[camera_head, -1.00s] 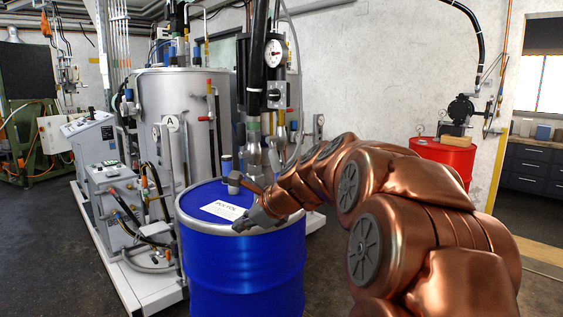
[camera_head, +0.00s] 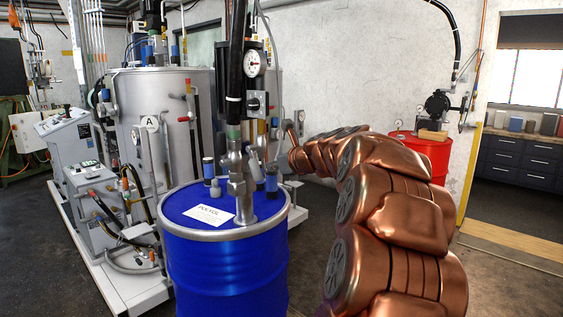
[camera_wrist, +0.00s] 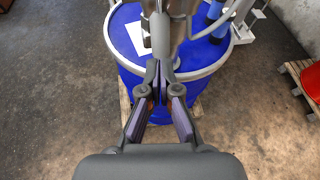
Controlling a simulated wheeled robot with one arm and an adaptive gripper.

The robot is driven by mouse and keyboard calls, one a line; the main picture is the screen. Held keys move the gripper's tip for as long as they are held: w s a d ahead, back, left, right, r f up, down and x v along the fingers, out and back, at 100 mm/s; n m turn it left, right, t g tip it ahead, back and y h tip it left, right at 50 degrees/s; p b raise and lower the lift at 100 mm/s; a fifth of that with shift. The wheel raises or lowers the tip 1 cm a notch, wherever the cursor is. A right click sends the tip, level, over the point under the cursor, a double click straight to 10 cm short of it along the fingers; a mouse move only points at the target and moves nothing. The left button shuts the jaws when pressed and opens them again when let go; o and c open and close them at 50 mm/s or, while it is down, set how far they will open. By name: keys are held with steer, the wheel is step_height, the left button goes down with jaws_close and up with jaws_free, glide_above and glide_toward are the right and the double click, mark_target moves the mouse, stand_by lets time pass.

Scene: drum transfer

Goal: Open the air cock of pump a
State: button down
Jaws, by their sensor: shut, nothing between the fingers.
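The pump (camera_head: 236,160) is a tall metal pipe that stands on the lid of the blue drum (camera_head: 225,270). A black hose runs up from it. Beside the hose, a dark unit (camera_head: 257,104) carries a round white gauge (camera_head: 255,63). I cannot tell which small part is the air cock. In the wrist view my gripper (camera_wrist: 165,72) is shut and empty. Its fingers point toward the pump pipe (camera_wrist: 171,38) and overlap the drum's front edge in the picture. In the head view my copper arm reaches in from the right, and I cannot make out the fingers.
A white label (camera_head: 209,215) and small blue-capped fittings (camera_head: 209,170) are on the drum lid. A steel tank stands behind, with a panel marked A (camera_head: 151,123). A red drum (camera_head: 425,155) with a black pump stands back right.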

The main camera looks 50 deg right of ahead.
mark_target(257, 169)
steer(key=shift+p+x, duration=0.65)
steer(key=shift+x, duration=2.85)
